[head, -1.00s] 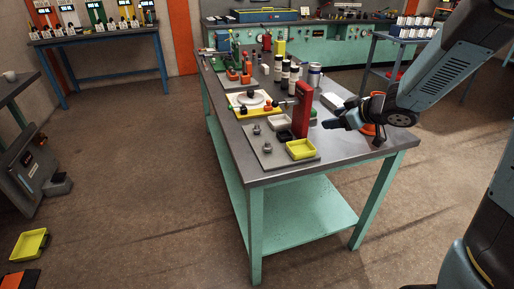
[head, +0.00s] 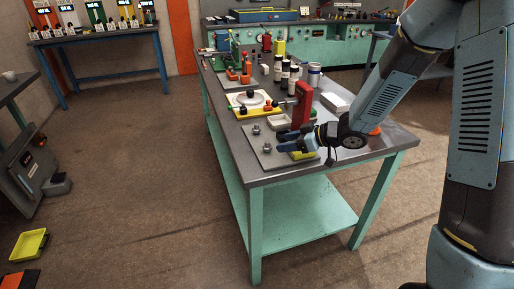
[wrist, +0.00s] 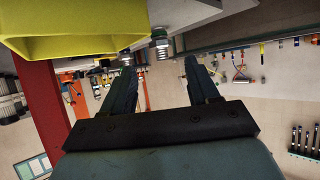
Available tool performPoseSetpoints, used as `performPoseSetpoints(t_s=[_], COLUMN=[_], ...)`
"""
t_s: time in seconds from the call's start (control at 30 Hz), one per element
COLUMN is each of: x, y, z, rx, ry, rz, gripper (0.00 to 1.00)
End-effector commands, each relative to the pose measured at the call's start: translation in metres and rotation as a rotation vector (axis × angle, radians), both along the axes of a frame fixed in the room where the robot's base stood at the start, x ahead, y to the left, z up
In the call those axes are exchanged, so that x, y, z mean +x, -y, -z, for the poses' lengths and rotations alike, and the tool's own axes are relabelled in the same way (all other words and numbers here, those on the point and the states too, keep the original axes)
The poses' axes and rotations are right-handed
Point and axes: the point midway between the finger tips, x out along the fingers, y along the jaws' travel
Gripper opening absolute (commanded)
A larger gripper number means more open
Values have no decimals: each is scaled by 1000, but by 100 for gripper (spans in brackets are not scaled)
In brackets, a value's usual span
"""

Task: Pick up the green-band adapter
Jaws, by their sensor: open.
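Two small metal adapters stand on the grey plate (head: 257,156) on the bench. The nearer adapter (head: 267,147) shows a greenish band in the wrist view (wrist: 160,43), which is upside down. The farther adapter (head: 256,129) also shows in the wrist view (wrist: 125,57); its band colour is too small to tell. My gripper (head: 281,141) is open and empty, low over the plate, just right of the adapters and pointing left. In the wrist view its fingers (wrist: 160,66) are spread, with the nearer adapter beyond the gap, apart from both fingers.
A yellow tray (head: 301,155) sits partly hidden under my gripper and is close in the wrist view (wrist: 75,40). A red post (head: 303,103) stands just behind. A white tray (head: 279,121) and a yellow fixture (head: 258,110) are farther back. The plate's left front is clear.

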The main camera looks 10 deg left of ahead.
Motion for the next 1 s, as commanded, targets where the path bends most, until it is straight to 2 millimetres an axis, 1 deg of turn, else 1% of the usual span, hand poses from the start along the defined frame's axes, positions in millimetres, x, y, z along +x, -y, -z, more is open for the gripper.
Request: performPoseSetpoints(t_s=[0.23,0.5,0.6,0.87,0.9,1.0], x=[2,6,8,9,9,9], y=[-13,-44,-51,-54,-54,-54], z=[6,21,24,26,26,26], rx=[-1,-1,-1,-1,-1,-1], ry=[0,-1,0,1,1,1], rz=[-2,-3,-1,0,0,0], gripper=[60,60,60,60,59,49])
